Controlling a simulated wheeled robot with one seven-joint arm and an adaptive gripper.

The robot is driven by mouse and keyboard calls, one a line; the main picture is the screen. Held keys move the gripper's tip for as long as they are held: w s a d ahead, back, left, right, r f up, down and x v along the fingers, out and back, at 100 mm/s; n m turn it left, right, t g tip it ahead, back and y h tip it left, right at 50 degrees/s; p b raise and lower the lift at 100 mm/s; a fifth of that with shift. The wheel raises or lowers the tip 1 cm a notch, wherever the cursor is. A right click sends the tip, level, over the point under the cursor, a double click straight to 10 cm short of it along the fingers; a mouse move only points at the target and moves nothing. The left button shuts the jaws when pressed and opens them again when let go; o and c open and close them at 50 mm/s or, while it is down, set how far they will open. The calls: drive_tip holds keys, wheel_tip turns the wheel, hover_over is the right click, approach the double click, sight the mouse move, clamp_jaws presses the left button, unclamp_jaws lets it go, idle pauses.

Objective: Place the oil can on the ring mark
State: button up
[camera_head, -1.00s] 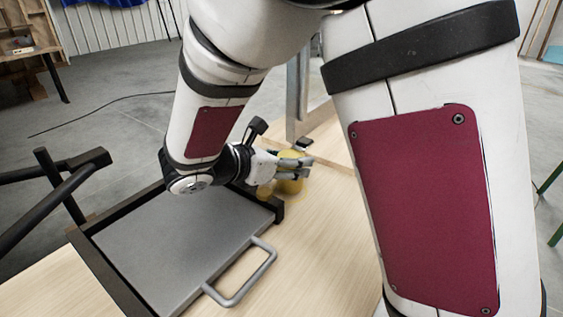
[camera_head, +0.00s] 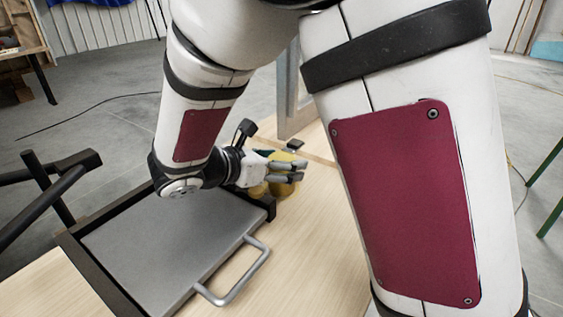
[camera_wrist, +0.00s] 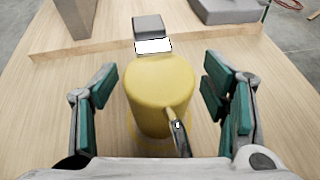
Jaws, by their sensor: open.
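The yellow oil can (camera_wrist: 158,92) stands upright on the pale wooden table in the wrist view, with a thin metal spout pointing down-right toward the camera. My gripper (camera_wrist: 160,84) is open, with green-padded fingers on both sides of the can and a visible gap on each side. In the head view the can (camera_head: 284,187) is partly covered by my gripper (camera_head: 300,170), beyond the tray's corner. A yellow edge shows around the can's foot in the wrist view; I cannot tell whether it is the ring mark.
A dark-framed grey tray (camera_head: 165,250) with a metal handle (camera_head: 240,280) lies on the table left of the can. A small dark block (camera_wrist: 148,27) with a white face stands just behind the can. A raised wooden edge and a grey post (camera_wrist: 75,18) are farther back.

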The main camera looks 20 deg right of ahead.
drive_tip(key=p+v, duration=0.2)
drive_tip(key=v, duration=0.9)
drive_tip(key=shift+s+a+r, duration=0.1)
drive_tip(key=shift+a+r, duration=0.1)
drive_tip(key=shift+a, duration=0.15)
drive_tip(key=s+d+r+m+g+y, duration=0.2)
drive_tip(key=s+d+m+g, duration=0.1)
drive_tip(key=s+d+m, duration=0.35)
drive_tip(key=s+d+r+m+g+y, duration=0.25)
drive_tip(key=s+d+m, duration=0.25)
drive_tip(key=s+d, duration=0.25)
drive_tip(key=s+a+f+m+y, duration=0.1)
drive_tip(key=s+a+m+y, duration=0.1)
drive_tip(key=s+m+y, duration=0.2)
drive_tip(key=s+a+f+m+y, duration=0.1)
drive_tip(key=s+f+m+y, duration=0.1)
drive_tip(key=s+m+y, duration=0.2)
drive_tip(key=s+m+t, duration=0.1)
drive_tip(key=s+m, duration=0.2)
drive_tip(key=s, duration=0.2)
drive_tip(key=shift+s+a+m, duration=0.25)
drive_tip(key=shift+a+m, duration=0.1)
drive_tip(key=shift+s+f, duration=0.1)
drive_tip(key=shift+s, duration=0.05)
